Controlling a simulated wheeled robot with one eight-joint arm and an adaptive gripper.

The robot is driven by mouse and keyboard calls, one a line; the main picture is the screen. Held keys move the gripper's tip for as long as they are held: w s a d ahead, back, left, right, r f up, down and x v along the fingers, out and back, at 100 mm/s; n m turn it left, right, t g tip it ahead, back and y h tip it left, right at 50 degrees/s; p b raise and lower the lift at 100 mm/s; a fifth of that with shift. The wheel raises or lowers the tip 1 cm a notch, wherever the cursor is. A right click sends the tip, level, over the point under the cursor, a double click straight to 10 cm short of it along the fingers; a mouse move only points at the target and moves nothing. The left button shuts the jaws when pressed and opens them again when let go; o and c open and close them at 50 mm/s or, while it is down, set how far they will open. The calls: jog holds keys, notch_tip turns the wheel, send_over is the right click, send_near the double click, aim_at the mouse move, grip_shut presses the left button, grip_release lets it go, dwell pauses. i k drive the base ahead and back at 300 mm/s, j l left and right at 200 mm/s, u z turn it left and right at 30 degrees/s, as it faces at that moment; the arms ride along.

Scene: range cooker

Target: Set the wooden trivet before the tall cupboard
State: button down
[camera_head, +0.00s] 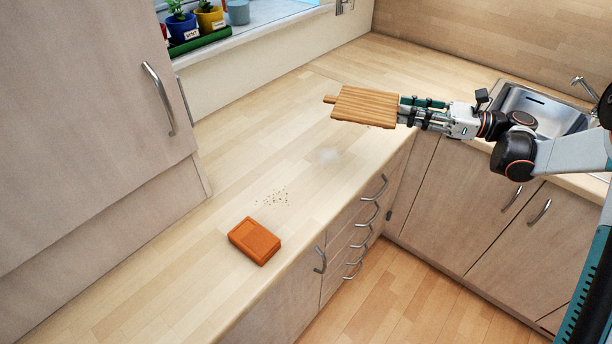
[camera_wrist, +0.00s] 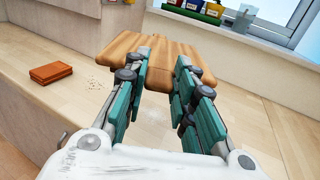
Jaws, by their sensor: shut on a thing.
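The wooden trivet (camera_head: 364,105) is a flat, striped wooden board with a short handle at its left end in the head view. My gripper (camera_head: 404,110) is shut on its right edge and holds it above the worktop. In the wrist view the trivet (camera_wrist: 150,50) lies beyond and between the green fingers of my gripper (camera_wrist: 168,75), which hide part of it. The tall cupboard (camera_head: 85,110) stands on the left in the head view, with a vertical metal handle. The worktop (camera_head: 215,205) in front of it is partly bare.
Potted plants (camera_head: 181,25) stand on the windowsill. A sink (camera_head: 540,112) is at the right.

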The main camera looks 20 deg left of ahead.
aim_at(194, 277)
jog(key=k+j, duration=0.65)
jog(key=k, duration=0.15)
jog(key=k+j, duration=0.65)
jog(key=k, duration=0.2)
